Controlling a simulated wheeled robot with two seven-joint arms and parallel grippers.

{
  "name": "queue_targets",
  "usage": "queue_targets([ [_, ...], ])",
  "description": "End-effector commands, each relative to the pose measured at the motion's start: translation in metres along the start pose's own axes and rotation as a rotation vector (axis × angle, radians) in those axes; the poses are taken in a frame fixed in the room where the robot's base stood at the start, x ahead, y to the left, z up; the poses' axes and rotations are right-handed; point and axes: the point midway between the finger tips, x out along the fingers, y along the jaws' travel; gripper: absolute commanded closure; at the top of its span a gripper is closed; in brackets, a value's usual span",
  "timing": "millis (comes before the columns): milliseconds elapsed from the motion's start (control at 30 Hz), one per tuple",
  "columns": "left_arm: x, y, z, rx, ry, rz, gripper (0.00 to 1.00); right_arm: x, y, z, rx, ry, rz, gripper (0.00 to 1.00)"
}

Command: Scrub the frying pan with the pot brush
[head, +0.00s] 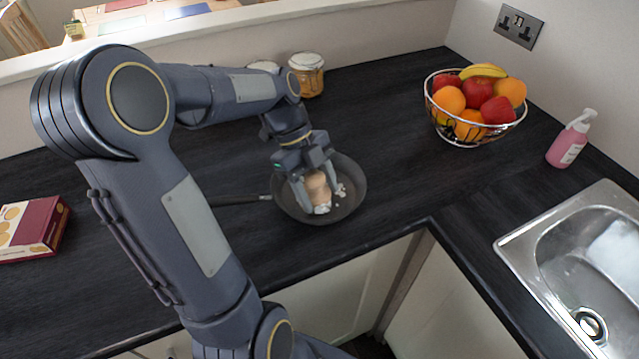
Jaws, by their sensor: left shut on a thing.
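The dark frying pan (352,180) lies on the black worktop, with its handle (238,200) pointing left. My left gripper (314,190) is over the pan, pointing down, and is shut on the pot brush (317,187). The brush has a tan, wood-coloured body and pale bristles at its lower end. The bristles are down at the pan's inner floor; I cannot tell how firmly they touch. A few whitish patches show in the pan near the brush. The gripper hides part of the pan's far rim and the top of the brush. My right gripper is not in view.
A wire fruit bowl (474,135) stands at the back right, near a pink soap bottle (571,140). A steel sink (580,260) is at the right. Jars (307,76) stand behind the pan. A red box (32,228) lies at the left. The worktop right of the pan is clear.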

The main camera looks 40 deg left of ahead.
Motion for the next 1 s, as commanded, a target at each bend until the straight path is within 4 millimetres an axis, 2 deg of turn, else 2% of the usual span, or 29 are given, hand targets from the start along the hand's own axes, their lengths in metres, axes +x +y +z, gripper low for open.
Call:
queue_targets([
  [600,0.009,-0.025,-0.011,0.001,0.001,0.001,0.71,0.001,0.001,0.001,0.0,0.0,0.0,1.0],
  [1000,0.004,-0.043,-0.001,0.0,0.0,0.0,0.71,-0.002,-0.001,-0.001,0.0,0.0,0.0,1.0],
])
